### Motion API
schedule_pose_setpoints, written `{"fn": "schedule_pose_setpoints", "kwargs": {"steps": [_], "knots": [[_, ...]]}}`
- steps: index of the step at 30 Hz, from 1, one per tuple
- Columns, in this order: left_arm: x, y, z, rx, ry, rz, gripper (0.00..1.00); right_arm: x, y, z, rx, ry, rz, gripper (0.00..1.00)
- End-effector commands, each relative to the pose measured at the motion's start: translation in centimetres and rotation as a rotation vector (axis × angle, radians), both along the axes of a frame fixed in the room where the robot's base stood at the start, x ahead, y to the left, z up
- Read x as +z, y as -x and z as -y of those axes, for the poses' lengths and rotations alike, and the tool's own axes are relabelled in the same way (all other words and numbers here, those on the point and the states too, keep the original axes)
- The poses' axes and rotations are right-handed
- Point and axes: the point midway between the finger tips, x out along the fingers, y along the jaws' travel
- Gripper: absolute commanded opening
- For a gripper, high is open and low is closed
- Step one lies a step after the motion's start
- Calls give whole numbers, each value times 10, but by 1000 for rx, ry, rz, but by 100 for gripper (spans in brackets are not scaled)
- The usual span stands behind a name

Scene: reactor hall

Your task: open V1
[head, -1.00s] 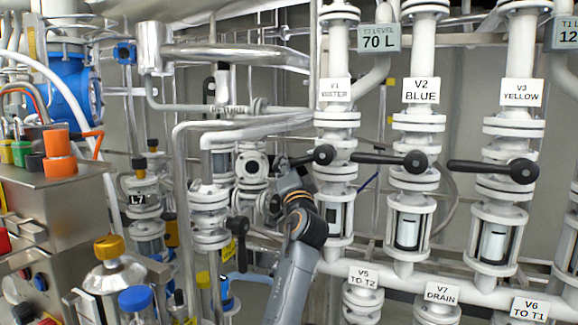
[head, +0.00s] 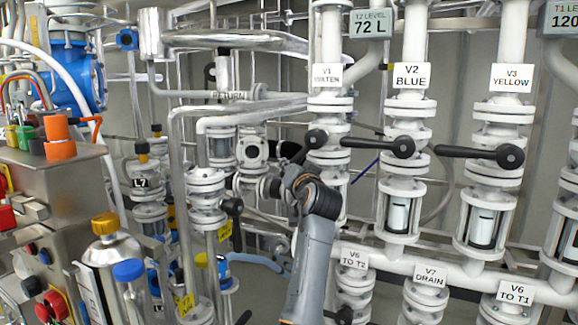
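The V1 label (head: 326,77) hangs on a white vertical pipe. Below it the V1 valve lever has a dark round hub (head: 317,139). Its black handle appears to run from the hub down and left, into my gripper's area. One grey arm of mine rises from the bottom middle, apparently the left. Its wrist is beside the V1 pipe and its gripper (head: 288,168) is at the handle. The wrist covers the fingers, so I cannot see whether they are shut on it. The sight glass below V1 is mostly hidden by my arm. My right gripper is not in view.
The V2 lever (head: 380,144) and V3 lever (head: 480,153) point left, close to the right of V1. The T2 display (head: 368,22) reads 72 L. Thin grey pipes (head: 240,117) crowd the left side. A steel panel (head: 50,205) stands at far left.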

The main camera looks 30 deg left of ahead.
Motion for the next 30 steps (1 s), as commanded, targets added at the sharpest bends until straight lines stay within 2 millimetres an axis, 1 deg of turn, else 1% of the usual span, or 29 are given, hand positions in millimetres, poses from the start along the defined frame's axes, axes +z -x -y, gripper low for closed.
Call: {"fn": "schedule_pose_setpoints", "kwargs": {"steps": [1,9,10,11,12,13,23,26,30], "knots": [[-6,-1,1,-1,6,-10,0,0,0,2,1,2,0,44],[-5,-1,0,0,2,-10,0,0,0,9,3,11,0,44],[-5,-1,0,1,2,-9,24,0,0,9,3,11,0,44],[-4,-1,0,0,1,-9,30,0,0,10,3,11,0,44],[-4,-1,0,0,1,-9,38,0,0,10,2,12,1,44],[-4,-1,0,0,0,-8,44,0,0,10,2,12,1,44],[-1,1,1,1,-2,-3,44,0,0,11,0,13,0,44],[-1,8,8,0,-3,-3,44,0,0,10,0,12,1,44],[-3,24,24,-1,0,-3,44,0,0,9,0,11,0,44]]}}
